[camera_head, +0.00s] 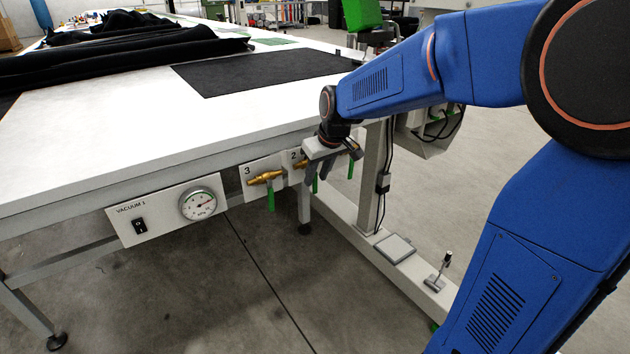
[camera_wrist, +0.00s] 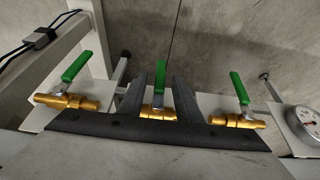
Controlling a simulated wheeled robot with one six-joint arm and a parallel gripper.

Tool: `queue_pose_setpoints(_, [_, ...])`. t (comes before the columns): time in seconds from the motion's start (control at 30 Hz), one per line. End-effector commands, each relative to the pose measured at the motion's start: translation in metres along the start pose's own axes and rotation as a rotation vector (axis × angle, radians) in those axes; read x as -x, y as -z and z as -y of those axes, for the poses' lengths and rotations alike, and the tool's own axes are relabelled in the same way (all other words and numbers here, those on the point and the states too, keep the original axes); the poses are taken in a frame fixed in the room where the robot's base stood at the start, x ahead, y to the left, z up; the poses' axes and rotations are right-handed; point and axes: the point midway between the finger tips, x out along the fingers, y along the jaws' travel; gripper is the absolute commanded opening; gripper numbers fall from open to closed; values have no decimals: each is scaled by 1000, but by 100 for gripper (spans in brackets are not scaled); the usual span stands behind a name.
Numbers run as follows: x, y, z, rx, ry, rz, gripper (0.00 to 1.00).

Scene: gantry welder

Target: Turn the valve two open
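Valve two is a brass valve with a green lever. In the head view its brass body (camera_head: 299,163) shows beside the label "2", partly hidden by my gripper (camera_head: 320,165). In the wrist view the valve body (camera_wrist: 157,111) is in the middle of three valves. Its green lever (camera_wrist: 162,77) points away from the table edge, hanging down in the head view. My gripper (camera_wrist: 160,84) is open, with one dark finger on each side of valve two and its lever. Gaps show beside the lever; contact with the valve cannot be told.
Valve 3 (camera_head: 266,178) is close to the left, its green lever down. Another green-levered valve (camera_wrist: 68,101) sits on the other side. The white table (camera_head: 150,118) overhangs the valves. A vacuum panel with gauge (camera_head: 198,204) is further left. A grey post (camera_head: 371,175) stands right.

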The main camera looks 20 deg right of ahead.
Motion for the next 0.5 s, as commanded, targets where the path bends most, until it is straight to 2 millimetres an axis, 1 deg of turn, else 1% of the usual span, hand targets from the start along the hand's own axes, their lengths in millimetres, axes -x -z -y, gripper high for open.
queue_pose_setpoints(0.03, [-8, 0, 0, 0, 1, 3, 31])
queue_pose_setpoints(0.2, [-22, 0, 0, 0, 0, 0, 31])
queue_pose_setpoints(0.33, [-27, 0, 0, 0, 0, 0, 31])
queue_pose_setpoints(0.5, [-27, 0, 0, 0, 0, -1, 31])
